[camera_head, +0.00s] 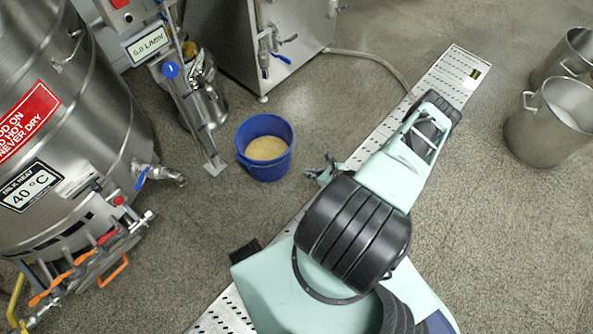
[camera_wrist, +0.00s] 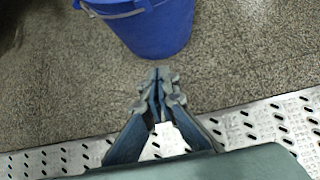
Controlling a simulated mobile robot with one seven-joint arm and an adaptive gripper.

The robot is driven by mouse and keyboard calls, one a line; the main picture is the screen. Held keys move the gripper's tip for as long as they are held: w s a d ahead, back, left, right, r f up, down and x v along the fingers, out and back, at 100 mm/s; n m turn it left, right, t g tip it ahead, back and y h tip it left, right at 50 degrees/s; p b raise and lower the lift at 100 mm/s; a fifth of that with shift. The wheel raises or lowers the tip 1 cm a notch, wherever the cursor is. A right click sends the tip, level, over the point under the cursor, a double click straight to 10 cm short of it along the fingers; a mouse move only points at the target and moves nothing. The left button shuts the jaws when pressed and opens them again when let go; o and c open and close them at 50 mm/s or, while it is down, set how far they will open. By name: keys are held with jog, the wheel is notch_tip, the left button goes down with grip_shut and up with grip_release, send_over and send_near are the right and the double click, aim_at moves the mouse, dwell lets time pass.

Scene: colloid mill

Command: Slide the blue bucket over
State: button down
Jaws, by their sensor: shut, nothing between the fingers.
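The blue bucket (camera_head: 264,167) stands upright on the speckled floor in the head view, with pale tan grainy matter inside. Its lower wall also shows at the top of the wrist view (camera_wrist: 155,28), with part of a handle. My gripper (camera_head: 328,172) is just right of the bucket in the head view, partly hidden by my arm. In the wrist view my gripper (camera_wrist: 159,78) is shut and empty, its fingertips together. The tips point at the bucket, with a small strip of floor seen between them; whether they touch it I cannot tell for sure, but they look apart.
A perforated metal drain strip (camera_head: 462,68) runs diagonally under my arm. A large steel tank (camera_head: 115,120) with valves stands at left, a steel machine (camera_head: 290,45) behind the bucket. Steel pots (camera_head: 545,125) stand at right.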

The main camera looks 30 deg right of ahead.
jog(key=b, duration=0.5)
send_near(285, 165)
notch_tip(285, 165, down, 4)
jog(key=shift+w+a+r, duration=0.1)
jog(key=shift+w+a, duration=0.15)
jog(key=shift+w, duration=0.35)
jog(key=shift+w+a+r, duration=0.15)
jog(key=shift+w+a, duration=0.1)
jog(key=shift+w, duration=0.3)
jog(key=shift+w+a+r, duration=0.1)
jog(key=shift+w+a, duration=0.15)
jog(key=shift+w, duration=0.35)
